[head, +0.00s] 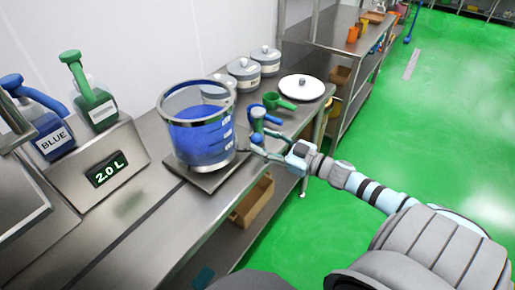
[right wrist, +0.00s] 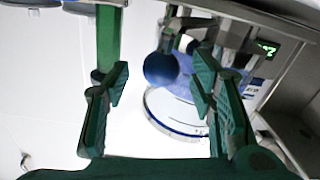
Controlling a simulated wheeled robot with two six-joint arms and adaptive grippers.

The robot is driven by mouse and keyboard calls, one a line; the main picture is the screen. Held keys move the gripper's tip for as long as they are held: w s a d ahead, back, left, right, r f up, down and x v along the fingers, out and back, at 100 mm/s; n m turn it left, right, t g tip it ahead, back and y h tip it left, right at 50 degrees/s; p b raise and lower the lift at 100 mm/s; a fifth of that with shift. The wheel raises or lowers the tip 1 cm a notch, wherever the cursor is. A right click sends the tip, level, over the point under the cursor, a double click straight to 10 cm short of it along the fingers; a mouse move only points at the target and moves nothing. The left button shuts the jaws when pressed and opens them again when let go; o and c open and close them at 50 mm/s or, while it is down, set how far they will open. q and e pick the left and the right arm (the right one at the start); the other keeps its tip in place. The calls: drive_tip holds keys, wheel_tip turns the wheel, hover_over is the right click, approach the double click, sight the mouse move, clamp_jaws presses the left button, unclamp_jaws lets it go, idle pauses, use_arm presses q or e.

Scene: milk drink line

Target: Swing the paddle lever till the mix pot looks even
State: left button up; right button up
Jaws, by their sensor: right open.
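The mix pot (head: 203,143) is a clear, metal-rimmed vessel with measuring marks, holding blue liquid that looks uniform from here. My right gripper (head: 258,142) is open beside the pot, close to the knob. In the right wrist view the green fingers (right wrist: 158,95) are spread wide, and the blue knob (right wrist: 161,68) appears between them in the picture; I see no contact. My left gripper is not in view.
A green scoop (head: 279,101) and a white round lid or plate (head: 302,87) lie behind the gripper. Grey lidded pots (head: 244,72) stand along the wall. A 2.0 L display (head: 106,171) and blue (head: 50,138) and green (head: 97,108) jugs are at left. Green floor at right is open.

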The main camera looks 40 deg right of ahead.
sight(257, 139)
drive_tip(key=shift+p+x, duration=0.3)
drive_tip(key=shift+x, duration=1.2)
drive_tip(key=shift+r, duration=0.1)
clamp_jaws()
